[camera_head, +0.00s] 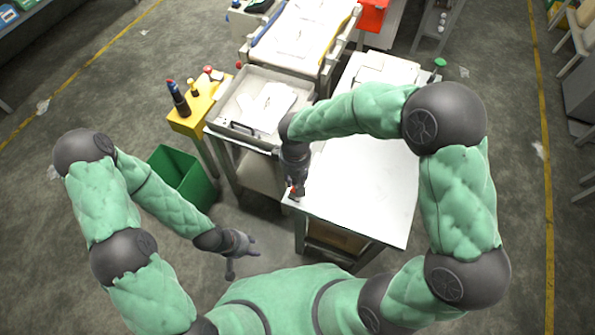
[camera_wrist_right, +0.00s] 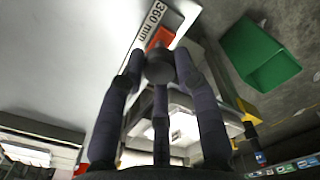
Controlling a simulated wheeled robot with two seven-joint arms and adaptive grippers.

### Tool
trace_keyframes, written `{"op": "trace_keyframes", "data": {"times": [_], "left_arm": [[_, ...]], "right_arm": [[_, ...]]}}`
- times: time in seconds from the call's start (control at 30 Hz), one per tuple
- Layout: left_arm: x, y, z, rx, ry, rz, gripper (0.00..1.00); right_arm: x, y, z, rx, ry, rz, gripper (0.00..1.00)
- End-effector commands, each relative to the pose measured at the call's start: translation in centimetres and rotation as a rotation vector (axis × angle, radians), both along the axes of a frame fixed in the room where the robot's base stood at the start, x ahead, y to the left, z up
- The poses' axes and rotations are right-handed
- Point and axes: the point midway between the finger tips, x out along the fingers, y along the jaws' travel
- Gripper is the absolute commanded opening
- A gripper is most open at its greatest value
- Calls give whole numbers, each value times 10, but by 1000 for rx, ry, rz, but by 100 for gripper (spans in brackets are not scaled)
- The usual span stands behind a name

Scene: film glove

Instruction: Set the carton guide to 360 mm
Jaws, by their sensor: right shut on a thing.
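My right gripper (camera_head: 296,190) is at the near left corner of the white table (camera_head: 372,200). In the right wrist view its fingers (camera_wrist_right: 160,70) are closed around a dark round knob (camera_wrist_right: 160,66). A red piece (camera_wrist_right: 161,37) shows just beyond the knob, close beside a white label reading 360 mm (camera_wrist_right: 154,18). The fingers hide part of the knob, and I cannot tell whether the red piece lines up exactly with the label. My left gripper (camera_head: 241,247) hangs empty over the floor, left of the table, with its fingers spread.
A green bin (camera_head: 183,178) stands on the floor at left. A yellow stand (camera_head: 200,108) holds small bottles and tools. A grey tray station (camera_head: 262,105) adjoins the white table. A conveyor-like table (camera_head: 300,35) is behind. The white tabletop is mostly clear.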

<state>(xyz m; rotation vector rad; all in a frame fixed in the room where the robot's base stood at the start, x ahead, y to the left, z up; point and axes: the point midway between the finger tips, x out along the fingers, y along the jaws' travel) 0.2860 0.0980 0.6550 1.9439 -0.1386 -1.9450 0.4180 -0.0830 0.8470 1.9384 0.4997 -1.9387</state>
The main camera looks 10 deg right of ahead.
Motion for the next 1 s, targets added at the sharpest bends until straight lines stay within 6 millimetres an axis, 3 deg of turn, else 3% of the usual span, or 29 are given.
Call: {"op": "trace_keyframes", "data": {"times": [0.07, 0.1, 0.17, 0.57, 0.73, 1.0], "left_arm": [[0, 0, 0, 0, 0, 0, 40], [0, 0, 0, 0, 0, 0, 40], [0, 0, 0, 0, 0, 0, 40], [0, 0, 0, 0, 0, 0, 40], [0, 0, 0, 0, 0, 0, 40], [0, 0, 0, 0, 0, 0, 40]], "right_arm": [[1, 0, 0, 1, -2, 0, 0], [1, 0, 0, 1, -2, 0, 43], [1, 0, 0, 0, -1, 0, 56], [1, 0, 4, 0, -2, -1, 56], [2, 0, 26, 0, -4, -1, 56], [2, 0, 80, 2, -5, 0, 56]]}}
